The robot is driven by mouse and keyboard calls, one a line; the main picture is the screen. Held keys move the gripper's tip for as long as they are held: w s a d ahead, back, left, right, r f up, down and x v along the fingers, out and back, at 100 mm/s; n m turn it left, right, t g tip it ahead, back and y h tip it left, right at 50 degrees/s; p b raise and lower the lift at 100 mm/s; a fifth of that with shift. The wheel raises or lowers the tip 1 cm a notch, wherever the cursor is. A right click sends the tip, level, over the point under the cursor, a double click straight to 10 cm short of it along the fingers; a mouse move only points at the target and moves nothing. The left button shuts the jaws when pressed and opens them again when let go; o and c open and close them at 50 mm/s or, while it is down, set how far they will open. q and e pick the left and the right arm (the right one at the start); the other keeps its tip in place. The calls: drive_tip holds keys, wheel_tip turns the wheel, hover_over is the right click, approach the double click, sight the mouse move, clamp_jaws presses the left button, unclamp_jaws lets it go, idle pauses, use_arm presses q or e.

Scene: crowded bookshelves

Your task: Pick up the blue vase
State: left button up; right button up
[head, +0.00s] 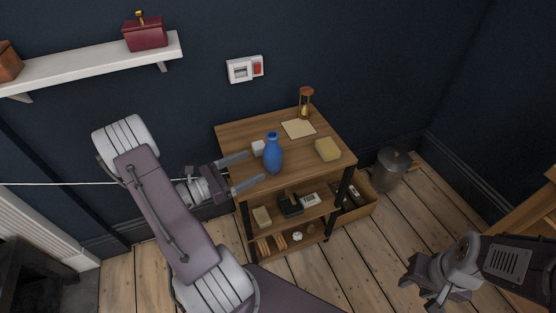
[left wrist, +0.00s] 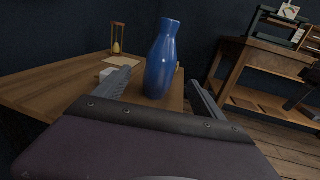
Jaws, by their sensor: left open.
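The blue vase (head: 273,154) stands upright on the top of a small wooden shelf unit (head: 240,137), near its front left part. My left gripper (head: 254,169) is open, and its two fingers point at the vase from the left. In the left wrist view the vase (left wrist: 161,60) stands ahead, between the lines of the two open fingers (left wrist: 160,85). I cannot tell whether its base is between the fingertips or just beyond them. My right gripper (head: 428,290) is at the lower right, far from the vase; its jaws are too unclear to read.
On the unit's top are a white block (head: 258,148), an hourglass (head: 305,103), a paper sheet (head: 298,129) and a yellowish block (head: 328,149). Lower shelves hold small items. A metal bin (head: 391,168) stands to the right. A white wall shelf (head: 90,66) is at upper left.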

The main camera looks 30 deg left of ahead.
sight(267, 147)
use_arm(q)
drive_tip(key=b+x, duration=0.2)
drive_tip(key=x, duration=0.7)
drive_tip(key=shift+d+f+b, duration=0.1)
drive_tip(key=shift+b, duration=0.25)
drive_tip(key=shift+s, duration=0.1)
drive_tip(key=c, duration=1.7)
drive_tip(key=shift+c, duration=0.2)
drive_tip(key=shift+r, duration=0.2)
wheel_tip(267, 147, up, 5)
drive_tip(key=p, duration=0.4)
drive_tip(key=shift+f+p, duration=0.25)
drive_tip(key=shift+p, duration=0.1)
drive_tip(key=s+d+r+p, duration=0.6)
drive_tip(key=s+d+p, duration=0.1)
drive_tip(key=p, duration=0.6)
drive_tip(key=shift+s+d+r, duration=0.15)
drive_tip(key=shift+s+d, duration=0.2)
drive_tip(key=shift+d, duration=0.45)
